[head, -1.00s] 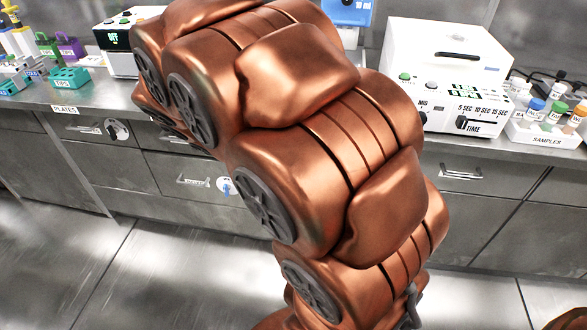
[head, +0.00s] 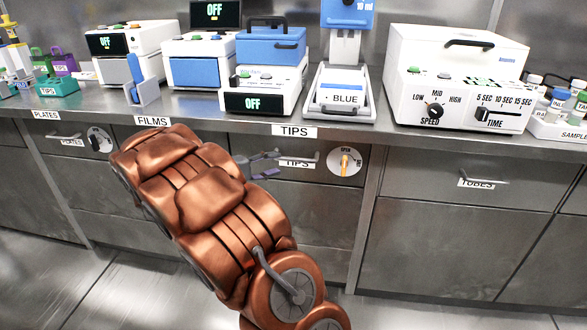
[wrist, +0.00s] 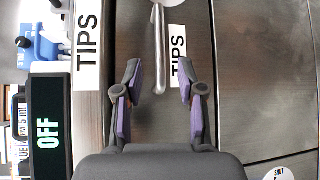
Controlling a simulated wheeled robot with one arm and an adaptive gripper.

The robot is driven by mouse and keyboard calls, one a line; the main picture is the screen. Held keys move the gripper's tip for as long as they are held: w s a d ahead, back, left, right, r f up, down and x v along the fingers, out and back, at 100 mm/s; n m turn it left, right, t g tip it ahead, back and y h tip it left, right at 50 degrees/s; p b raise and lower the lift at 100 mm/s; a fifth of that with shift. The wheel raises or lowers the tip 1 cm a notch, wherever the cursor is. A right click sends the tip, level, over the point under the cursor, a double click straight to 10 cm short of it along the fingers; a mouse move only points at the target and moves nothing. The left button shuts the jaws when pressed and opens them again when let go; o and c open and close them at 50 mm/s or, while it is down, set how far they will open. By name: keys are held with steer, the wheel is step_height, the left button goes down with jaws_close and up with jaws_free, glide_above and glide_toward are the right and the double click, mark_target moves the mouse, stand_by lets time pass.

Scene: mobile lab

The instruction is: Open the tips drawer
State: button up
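The tips drawer (head: 318,182) is closed under the counter, with a bar handle (head: 306,157) and a "TIPS" label (head: 297,164). A round dial (head: 345,162) on its right side has an orange pointer standing about upright, near small "OPEN" lettering. My gripper (head: 272,163) is open and empty, at the left end of the handle in the head view. In the wrist view the handle (wrist: 158,45) runs between my spread purple-padded fingers (wrist: 160,72); I see no finger touching it. The drawer label (wrist: 178,55) lies beside the right finger.
A tubes drawer (head: 480,195) is to the right. White and blue devices (head: 265,85) line the counter above. Another dial marked "SHUT" (wrist: 280,174) shows at the wrist view's lower right.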

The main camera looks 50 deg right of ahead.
mark_target(291, 160)
steer(key=shift+b+x, duration=0.8)
steer(key=shift+x, duration=3)
steer(key=shift+c, duration=0.3)
jaws_close()
